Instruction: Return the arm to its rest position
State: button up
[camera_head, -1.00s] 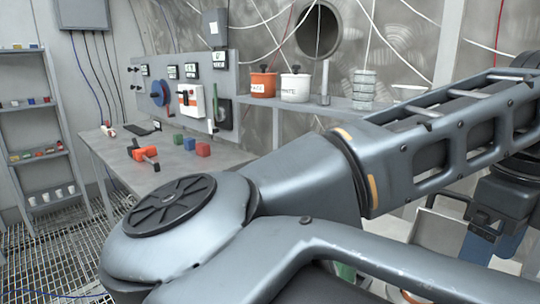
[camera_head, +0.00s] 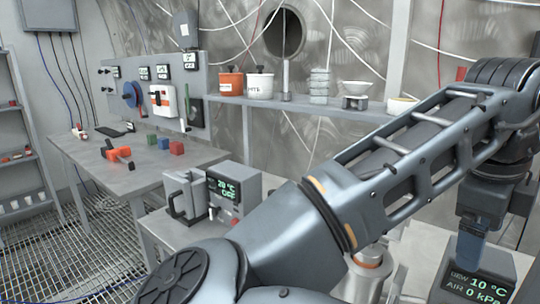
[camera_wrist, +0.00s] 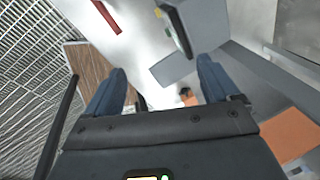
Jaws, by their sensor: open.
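My arm (camera_head: 300,235) crosses the head view from the lower middle up to the elbow at the upper right. From there the wrist hangs down along the right edge. My gripper (camera_head: 470,248) points downward at the lower right, beside a dark display unit. In the wrist view my gripper (camera_wrist: 165,82) shows two blue fingers spread well apart, with nothing held between them.
A grey device with a display (camera_head: 222,190) stands on a low table left of my arm. A workbench (camera_head: 110,175) holds an orange tool and small blocks. A shelf (camera_head: 330,110) with pots and bowls runs behind my arm. A display unit (camera_head: 478,285) sits below my gripper.

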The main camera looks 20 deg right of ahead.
jog(key=w+d+r+n+t+h, duration=0.1)
jog(key=d+r+n+t+h, duration=0.15)
jog(key=d+n+h, duration=0.35)
jog(key=w+d+r+n+t+h, duration=0.1)
jog(key=d+r+n+t+h, duration=0.1)
jog(key=d+r+n+h, duration=0.4)
jog(key=w+a+f+n+t+y, duration=0.2)
jog(key=a+f+n+t+y, duration=0.3)
jog(key=a+f+n+t, duration=0.85)
jog(key=s+a+f+n+g+y, duration=0.2)
jog(key=s+a+f+n+y, duration=0.35)
jog(key=s+f+n, duration=0.2)
jog(key=s+a+f+y, duration=0.2)
jog(key=s+a, duration=0.4)
jog(key=s, duration=0.4)
jog(key=s+a+f+g+y, duration=0.1)
jog(key=s+a+f+y, duration=0.1)
jog(key=s+a, duration=0.4)
jog(key=s, duration=0.4)
jog(key=shift+s, duration=0.2)
